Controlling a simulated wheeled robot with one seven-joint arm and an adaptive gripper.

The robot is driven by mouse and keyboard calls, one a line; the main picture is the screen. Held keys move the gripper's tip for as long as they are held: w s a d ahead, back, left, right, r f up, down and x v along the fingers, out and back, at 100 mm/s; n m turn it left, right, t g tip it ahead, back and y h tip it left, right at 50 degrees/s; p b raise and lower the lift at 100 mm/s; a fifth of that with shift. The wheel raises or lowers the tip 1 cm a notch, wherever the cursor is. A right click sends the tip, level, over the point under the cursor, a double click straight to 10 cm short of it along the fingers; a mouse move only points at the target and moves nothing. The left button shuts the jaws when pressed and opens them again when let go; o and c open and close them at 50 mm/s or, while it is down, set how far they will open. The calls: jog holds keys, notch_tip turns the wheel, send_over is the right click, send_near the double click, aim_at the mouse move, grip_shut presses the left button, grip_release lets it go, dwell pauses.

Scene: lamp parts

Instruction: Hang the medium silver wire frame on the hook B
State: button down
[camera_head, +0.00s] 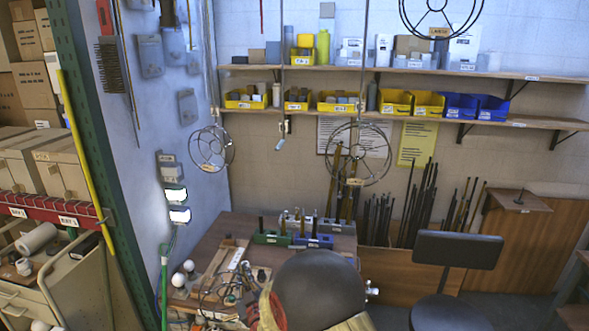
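A round silver wire frame (211,148) hangs at the left near the wall panel, with a small tag on it. A larger-looking round wire frame (357,153) hangs in the middle in front of the back wall, also tagged. A dark round wire frame (440,14) is at the top right, cut by the picture edge. I cannot read the tags well enough to tell which frame is the medium one. A thin hanging rod (283,70) ends in a small fitting with a tag and carries no frame. I cannot tell which hook is B. My gripper is not visible.
A cluttered workbench (230,235) stands below the frames. A dark round object (320,290) fills the lower middle. Shelves (400,72) with yellow and blue bins line the back wall. A dark chair (458,249) stands at right. A green rack post (75,130) is at left.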

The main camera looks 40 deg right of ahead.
jog(key=s+d+r+m+g+h+p, duration=0.15)
jog(key=d+r+p, duration=0.3)
jog(key=r, duration=0.75)
jog(key=s+d+r+m+h+p, duration=0.1)
jog(key=s+d+r+p, duration=0.4)
jog(key=r, duration=0.7)
jog(key=d+r+m+g+h+p, duration=0.1)
jog(key=d+r+h+p, duration=0.15)
jog(key=d+r, duration=0.65)
jog(key=r+p+x, duration=0.1)
jog(key=x, duration=0.6)
jog(key=shift+w+y, duration=0.3)
jog(key=shift+w, duration=0.05)
jog(key=shift+d+f, duration=0.15)
jog(key=shift+f, duration=0.05)
jog(key=shift+r, duration=0.1)
jog(key=c, duration=2.6)
grip_release()
jog(key=o, duration=0.6)
jog(key=shift+o, duration=0.2)
